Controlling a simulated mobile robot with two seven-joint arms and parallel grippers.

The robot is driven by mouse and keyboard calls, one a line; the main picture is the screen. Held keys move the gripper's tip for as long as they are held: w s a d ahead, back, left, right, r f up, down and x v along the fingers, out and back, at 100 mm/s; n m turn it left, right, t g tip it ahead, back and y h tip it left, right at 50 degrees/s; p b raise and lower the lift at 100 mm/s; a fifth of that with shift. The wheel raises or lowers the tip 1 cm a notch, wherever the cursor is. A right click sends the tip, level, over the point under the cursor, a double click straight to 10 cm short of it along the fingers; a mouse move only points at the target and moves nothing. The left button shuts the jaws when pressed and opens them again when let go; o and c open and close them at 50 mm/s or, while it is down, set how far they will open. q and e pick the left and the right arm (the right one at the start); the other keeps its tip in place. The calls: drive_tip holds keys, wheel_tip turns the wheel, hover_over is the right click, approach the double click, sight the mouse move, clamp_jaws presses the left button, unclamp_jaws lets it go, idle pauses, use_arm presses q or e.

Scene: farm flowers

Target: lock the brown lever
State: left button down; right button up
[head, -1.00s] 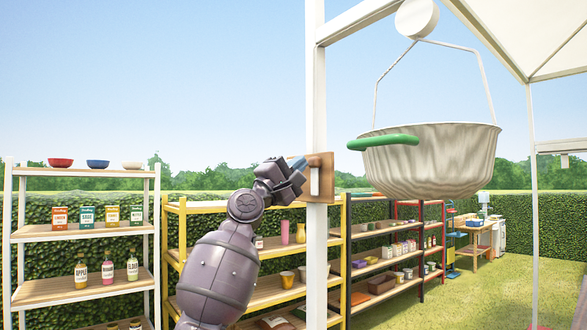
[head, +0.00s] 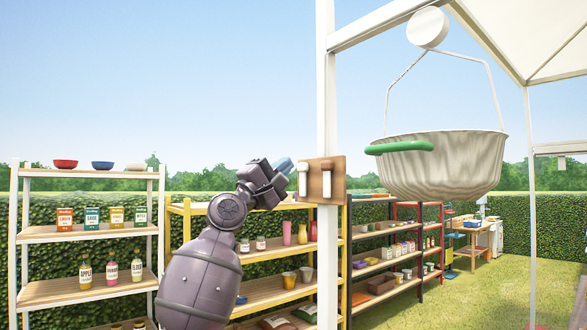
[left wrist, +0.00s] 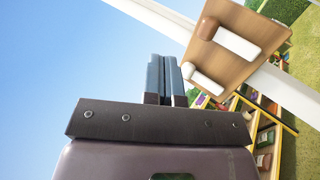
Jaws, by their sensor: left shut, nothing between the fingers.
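A wooden board (head: 337,182) is fixed to the white post and carries two levers. The brown lever (head: 326,166) is the right one, a brown knob above a white upright part. In the left wrist view its brown knob (left wrist: 207,28) sits at the end of a white bar. The other lever (head: 302,168) is all white and on the left; it also shows in the left wrist view (left wrist: 203,80). My left gripper (head: 284,165) is shut and empty, just left of the board and apart from the brown lever. My right gripper is not in view.
A white pot (head: 445,165) with a green handle hangs from the frame to the right. The white post (head: 327,90) stands behind the board. Shelves (head: 85,234) with jars and packets stand at the left and behind. Open sky and air lie left of the gripper.

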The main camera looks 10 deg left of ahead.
use_arm(q)
drive_tip(key=s+a+m+t+y, duration=0.3)
drive_tip(key=s+a+m, duration=0.1)
drive_tip(key=s+m, duration=0.15)
drive_tip(key=s+a+f+m+g+y, duration=0.15)
drive_tip(key=f+m+y, duration=0.3)
drive_tip(key=f, duration=1.75)
drive_tip(key=s+a+f+m+g+y, duration=0.1)
drive_tip(key=s+f+m+g+y, duration=0.3)
drive_tip(key=f, duration=1.8)
drive_tip(key=s+a+f+n+g+y, duration=0.1)
drive_tip(key=s+f+g+y, duration=0.1)
drive_tip(key=s+f, duration=1.2)
drive_tip(key=s+a+f+n+g+y, duration=0.1)
drive_tip(key=s+a+f+g+y, duration=0.1)
drive_tip(key=s+f, duration=1.2)
wheel_tip(320, 180, down, 3)
drive_tip(key=shift+f+n+g+b, duration=0.15)
drive_tip(key=shift+n+g+b, duration=0.15)
drive_tip(key=shift+g, duration=0.45)
